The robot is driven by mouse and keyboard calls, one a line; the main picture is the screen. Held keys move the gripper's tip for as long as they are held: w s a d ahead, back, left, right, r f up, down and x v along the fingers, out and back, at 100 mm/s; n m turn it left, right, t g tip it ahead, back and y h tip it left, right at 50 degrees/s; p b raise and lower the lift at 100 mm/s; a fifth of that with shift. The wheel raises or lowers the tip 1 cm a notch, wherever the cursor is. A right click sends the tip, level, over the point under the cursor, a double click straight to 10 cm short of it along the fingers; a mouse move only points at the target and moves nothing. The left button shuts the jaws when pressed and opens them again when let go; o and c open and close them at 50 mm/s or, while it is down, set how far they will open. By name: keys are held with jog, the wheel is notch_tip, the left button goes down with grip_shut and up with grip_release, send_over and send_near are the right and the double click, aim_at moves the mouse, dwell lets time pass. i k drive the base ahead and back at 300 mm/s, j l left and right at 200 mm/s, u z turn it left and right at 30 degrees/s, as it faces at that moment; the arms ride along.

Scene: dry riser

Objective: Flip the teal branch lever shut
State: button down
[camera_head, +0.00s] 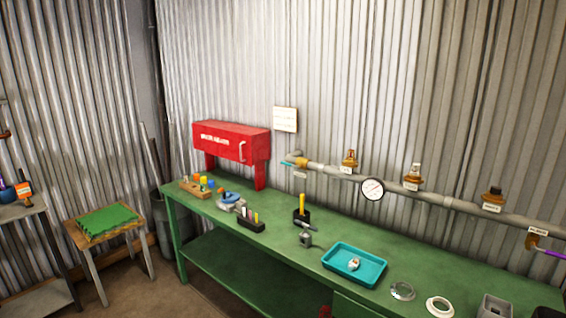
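The teal lever (287,164) is a small thin handle at the left end of the grey wall pipe. It sticks out to the left of a brass valve body (301,162), roughly in line with the pipe. A small white label (300,175) sits just below it. The lever is small in this view, so fine detail of its angle is unclear. My gripper is not in view, and nothing is seen touching the lever.
The grey pipe (330,171) runs along the corrugated wall above the green bench (285,262), with several brass fittings and a round gauge (372,189). A red cabinet (231,140) stands left of the lever. A teal tray (355,264) and small tools lie on the bench.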

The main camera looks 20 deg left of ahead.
aim_at(285, 164)
jog(key=i+j+u, duration=0.25)
jog(key=i+j, duration=1.45)
jog(key=i, duration=0.15)
